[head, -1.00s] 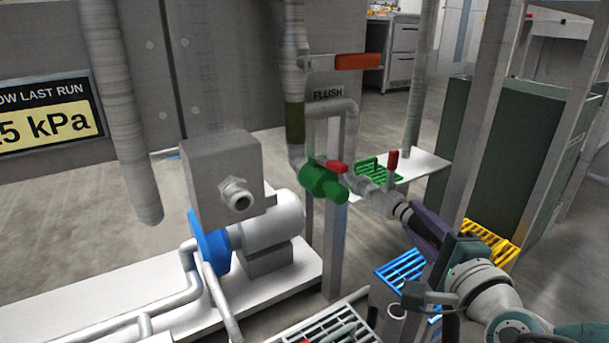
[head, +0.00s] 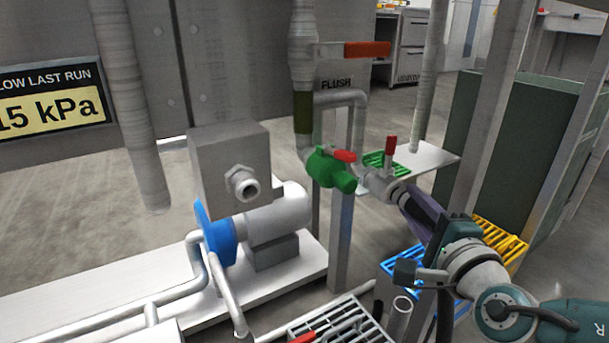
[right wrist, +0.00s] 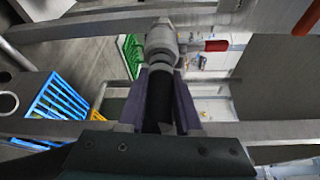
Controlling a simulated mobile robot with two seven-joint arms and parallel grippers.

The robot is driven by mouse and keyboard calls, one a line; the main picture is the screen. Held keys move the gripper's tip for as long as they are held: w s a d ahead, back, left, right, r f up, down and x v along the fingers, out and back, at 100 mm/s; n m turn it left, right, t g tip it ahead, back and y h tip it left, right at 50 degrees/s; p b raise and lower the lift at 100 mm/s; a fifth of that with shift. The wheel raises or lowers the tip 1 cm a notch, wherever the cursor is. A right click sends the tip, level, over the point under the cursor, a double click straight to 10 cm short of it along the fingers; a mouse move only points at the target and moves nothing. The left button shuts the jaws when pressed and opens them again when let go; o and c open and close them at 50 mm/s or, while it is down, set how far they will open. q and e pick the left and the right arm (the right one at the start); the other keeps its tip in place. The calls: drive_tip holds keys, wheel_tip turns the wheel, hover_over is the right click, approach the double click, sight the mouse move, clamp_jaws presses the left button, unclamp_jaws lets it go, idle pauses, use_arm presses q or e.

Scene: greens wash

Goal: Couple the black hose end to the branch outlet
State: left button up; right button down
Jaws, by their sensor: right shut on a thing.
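The branch outlet (head: 378,184) is a grey metal fitting with a red lever (head: 390,148), right of the green valve (head: 328,168). It also shows at the top middle of the right wrist view (right wrist: 161,45). My right gripper (head: 414,204) has purple fingers, shut on the black hose end (right wrist: 158,98). The hose end points at the outlet, roughly in line with it. Its tip appears to meet the fitting; whether it is seated or locked I cannot tell. The fingers hide part of the hose. My left gripper is not in view.
A grey upright post (head: 343,235) stands left of my right gripper. Another post (head: 483,120) rises close behind it. Blue (head: 402,268) and yellow (head: 500,238) gratings lie below and behind. A grey pump (head: 275,215) with a blue flange stands at left.

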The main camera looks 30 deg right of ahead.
drive_tip(key=shift+w+b, duration=0.3)
drive_tip(key=shift+w, duration=0.45)
drive_tip(key=shift+w, duration=0.15)
drive_tip(key=c, duration=0.5)
unclamp_jaws()
drive_tip(key=shift+w, duration=0.2)
drive_tip(key=shift+s+f, duration=0.1)
drive_tip(key=shift+s, duration=0.05)
drive_tip(key=shift+a, duration=0.1)
